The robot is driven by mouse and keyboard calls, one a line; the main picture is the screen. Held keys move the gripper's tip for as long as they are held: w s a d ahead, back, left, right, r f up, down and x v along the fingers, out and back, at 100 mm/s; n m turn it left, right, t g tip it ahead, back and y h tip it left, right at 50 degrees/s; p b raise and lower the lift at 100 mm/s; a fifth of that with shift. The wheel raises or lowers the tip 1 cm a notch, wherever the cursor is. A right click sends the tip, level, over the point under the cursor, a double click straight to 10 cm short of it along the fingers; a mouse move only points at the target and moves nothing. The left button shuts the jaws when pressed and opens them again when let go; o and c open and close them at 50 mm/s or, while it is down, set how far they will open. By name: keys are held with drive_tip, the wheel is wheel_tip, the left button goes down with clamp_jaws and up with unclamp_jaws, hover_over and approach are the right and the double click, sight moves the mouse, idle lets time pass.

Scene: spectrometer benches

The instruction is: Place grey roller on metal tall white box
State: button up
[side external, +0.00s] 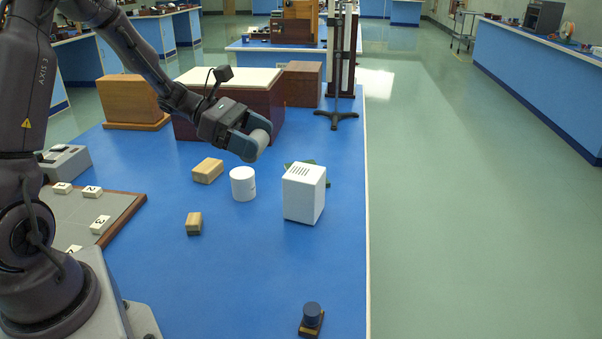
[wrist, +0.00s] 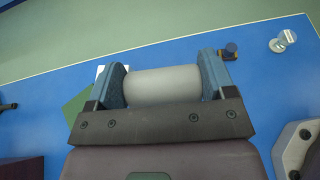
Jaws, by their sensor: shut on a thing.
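The grey roller (wrist: 160,84) lies crosswise between the two blue fingers of my gripper (wrist: 162,86) in the wrist view. In the side external view my gripper (side external: 256,142) is shut on the roller (side external: 261,137) and holds it in the air above the bench. The tall white box (side external: 304,192) stands upright on the blue bench, to the right of my gripper and lower, with dark slots on its top. The roller is apart from it. In the wrist view only a small white patch, perhaps this box, shows behind the left finger.
A white cylinder (side external: 243,184) stands left of the box. Wooden blocks (side external: 208,170) (side external: 194,223) lie nearby. A green object (side external: 327,184) is partly hidden behind the box. A black stand (side external: 336,118) rises behind. A dark blue knobbed piece (side external: 312,318) sits at the front; open bench lies between.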

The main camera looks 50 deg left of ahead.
drive_tip(key=shift+w+a+r+n, duration=0.2)
drive_tip(key=shift+w+a+r, duration=0.05)
drive_tip(key=shift+w+r, duration=0.25)
drive_tip(key=shift+w+a+r+n, duration=0.2)
drive_tip(key=shift+w+r, duration=0.25)
drive_tip(key=shift+r, duration=0.05)
drive_tip(key=w+a+f, duration=0.2)
drive_tip(key=w+f, duration=0.3)
drive_tip(key=w, duration=0.4)
hover_over(304, 172)
drive_tip(key=f, duration=0.2)
drive_tip(key=s+f, duration=0.1)
drive_tip(key=shift+d+f+t+y, duration=0.15)
drive_tip(key=shift+f+t+y, duration=0.15)
drive_tip(key=shift+f, duration=0.05)
drive_tip(key=shift+w+f, duration=0.45)
drive_tip(key=shift+f, duration=0.05)
drive_tip(key=shift+w+a+f, duration=0.1)
drive_tip(key=shift+f, duration=0.75)
drive_tip(key=shift+w+a+f, duration=0.1)
drive_tip(key=shift+f, duration=0.75)
drive_tip(key=shift+f, duration=0.15)
